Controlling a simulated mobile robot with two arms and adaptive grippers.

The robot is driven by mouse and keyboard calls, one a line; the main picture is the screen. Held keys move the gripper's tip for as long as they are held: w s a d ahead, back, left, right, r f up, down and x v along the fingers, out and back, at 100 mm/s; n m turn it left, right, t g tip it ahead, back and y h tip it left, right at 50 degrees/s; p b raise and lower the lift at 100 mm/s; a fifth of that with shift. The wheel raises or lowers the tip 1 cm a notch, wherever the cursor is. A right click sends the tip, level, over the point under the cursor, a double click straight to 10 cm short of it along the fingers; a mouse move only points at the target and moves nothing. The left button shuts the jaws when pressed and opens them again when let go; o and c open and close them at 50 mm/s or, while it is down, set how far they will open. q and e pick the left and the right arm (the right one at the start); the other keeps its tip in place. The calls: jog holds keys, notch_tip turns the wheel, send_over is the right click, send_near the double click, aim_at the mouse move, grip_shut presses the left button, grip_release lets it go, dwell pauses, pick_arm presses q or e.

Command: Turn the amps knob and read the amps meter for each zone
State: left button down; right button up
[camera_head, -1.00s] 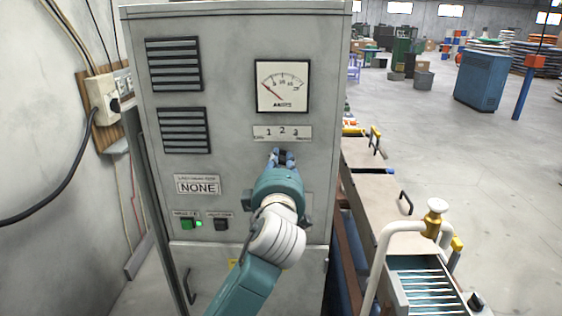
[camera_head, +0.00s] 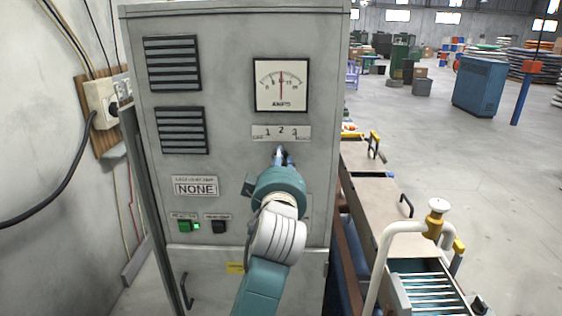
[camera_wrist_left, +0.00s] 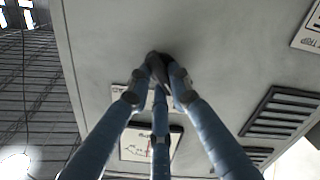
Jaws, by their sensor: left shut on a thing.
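The amps meter (camera_head: 281,85) is a white square dial on the front of the grey cabinet. Its red needle stands almost upright, near mid-scale. Below it is a zone plate (camera_head: 281,133) marked 1, 2, 3. My left gripper (camera_head: 282,158) is just under the plate, its blue fingers closed around the dark amps knob, which they and my wrist mostly hide in the head view. In the left wrist view the dark knob (camera_wrist_left: 155,63) shows between the fingertips, against the panel. I cannot make out which number the knob points at. My right gripper is in neither view.
The cabinet (camera_head: 225,30) also carries louvre vents, a NONE label (camera_head: 195,187), a lit green button (camera_head: 186,226) and a dark button (camera_head: 219,227). A conveyor-like bench (camera_head: 385,190) runs along its right side. Open floor lies farther right.

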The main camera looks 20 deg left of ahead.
pick_arm(q)
jog(key=shift+f+m, duration=0.15)
jog(key=shift+m, duration=0.35)
